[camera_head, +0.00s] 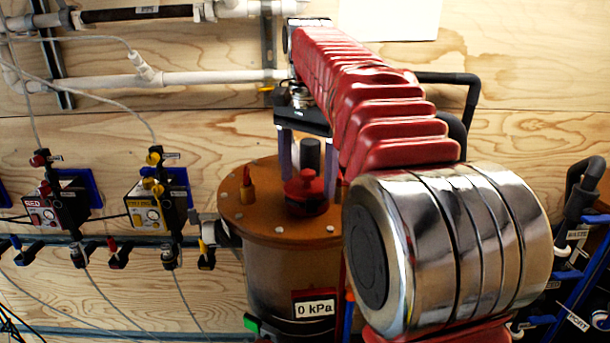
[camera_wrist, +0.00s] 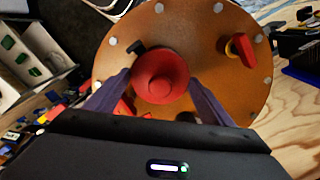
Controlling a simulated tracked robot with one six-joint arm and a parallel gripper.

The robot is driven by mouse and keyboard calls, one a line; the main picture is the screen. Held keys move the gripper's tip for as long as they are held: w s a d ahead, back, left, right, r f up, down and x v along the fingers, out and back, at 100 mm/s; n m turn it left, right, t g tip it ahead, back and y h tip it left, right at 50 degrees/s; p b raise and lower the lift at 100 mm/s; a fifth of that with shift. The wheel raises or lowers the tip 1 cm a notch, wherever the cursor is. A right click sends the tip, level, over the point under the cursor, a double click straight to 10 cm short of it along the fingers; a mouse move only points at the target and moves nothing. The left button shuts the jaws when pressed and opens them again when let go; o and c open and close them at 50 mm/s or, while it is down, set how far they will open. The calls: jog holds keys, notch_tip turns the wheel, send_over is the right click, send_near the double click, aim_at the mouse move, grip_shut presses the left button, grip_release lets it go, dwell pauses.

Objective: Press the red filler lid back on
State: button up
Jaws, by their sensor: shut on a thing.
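The red filler lid (camera_head: 306,188) is a round stepped cap on the brown top plate (camera_head: 250,214) of a cylindrical tank. My gripper (camera_head: 308,182) reaches down over it, with one finger on each side. In the wrist view, the red lid (camera_wrist: 160,76) lies between the two grey-purple fingertips of my gripper (camera_wrist: 160,84), which are shut on it. The lid is at or very near the plate; I cannot tell whether it is fully seated. The brown plate (camera_wrist: 206,40) has bolts around its rim.
A dark post (camera_head: 309,153) rises behind the lid. The tank label (camera_head: 314,309) reads 0 kPa. Red (camera_head: 55,207) and yellow (camera_head: 158,209) boxes hang on the wooden wall.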

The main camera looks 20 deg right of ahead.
jog(key=o, duration=1.1)
jog(key=shift+o, duration=0.5)
jog(key=shift+r, duration=0.1)
jog(key=shift+r, duration=3.4)
grip_shut()
jog(key=shift+f, duration=1.65)
jog(key=shift+s, duration=0.15)
